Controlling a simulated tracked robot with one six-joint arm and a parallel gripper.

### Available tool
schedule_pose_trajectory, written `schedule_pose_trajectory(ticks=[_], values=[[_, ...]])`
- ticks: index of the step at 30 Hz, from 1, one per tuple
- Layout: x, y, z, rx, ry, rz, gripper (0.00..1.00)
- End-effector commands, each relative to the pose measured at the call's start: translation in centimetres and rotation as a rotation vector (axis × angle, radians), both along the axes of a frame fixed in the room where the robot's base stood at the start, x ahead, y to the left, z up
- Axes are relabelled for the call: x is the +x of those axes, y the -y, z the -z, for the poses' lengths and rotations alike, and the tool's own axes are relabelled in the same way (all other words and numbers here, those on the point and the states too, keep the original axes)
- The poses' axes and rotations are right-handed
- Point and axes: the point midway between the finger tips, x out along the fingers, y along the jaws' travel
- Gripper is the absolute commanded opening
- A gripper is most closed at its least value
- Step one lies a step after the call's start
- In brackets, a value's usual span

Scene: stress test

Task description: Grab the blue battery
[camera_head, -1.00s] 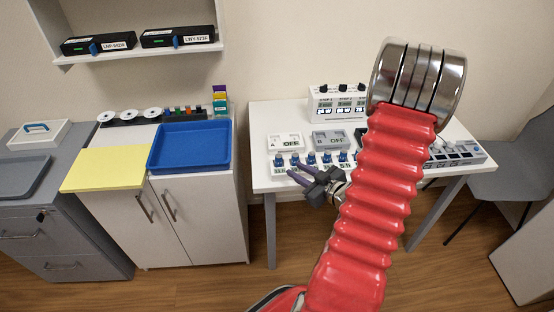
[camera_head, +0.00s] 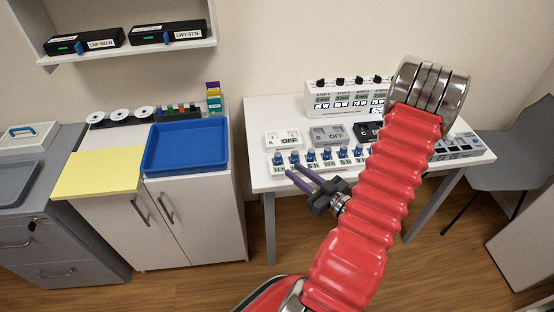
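Several small blue-topped items (camera_head: 325,155) stand in a row on a white strip at the front of the white table (camera_head: 262,120). They are too small for me to tell whether one of them is the blue battery. My gripper (camera_head: 291,170) has two purple fingers pointing up and left at the table's front left edge. A narrow gap shows between the fingers, and nothing is seen between them. The fingertips overlap the left end of the strip in the picture; I cannot tell whether they touch it. My red arm hides the right part of the row.
White box A (camera_head: 284,139), grey box B (camera_head: 328,136) and a white control unit with knobs (camera_head: 345,98) stand behind the strip. A blue tray (camera_head: 187,172) and a yellow board (camera_head: 98,173) lie on the cabinet at left. A grey chair (camera_head: 512,160) stands at right.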

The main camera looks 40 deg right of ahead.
Motion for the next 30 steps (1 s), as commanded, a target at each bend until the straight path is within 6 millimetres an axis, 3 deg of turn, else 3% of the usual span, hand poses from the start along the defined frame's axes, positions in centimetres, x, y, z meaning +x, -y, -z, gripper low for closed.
schedule_pose_trajectory(ticks=[24, 30], values=[[7.9, 0.2, 0.4, -0.001, -0.001, 0.002, 0.24], [8.4, 0.2, 0.4, 0.000, -0.001, 0.004, 0.24]])
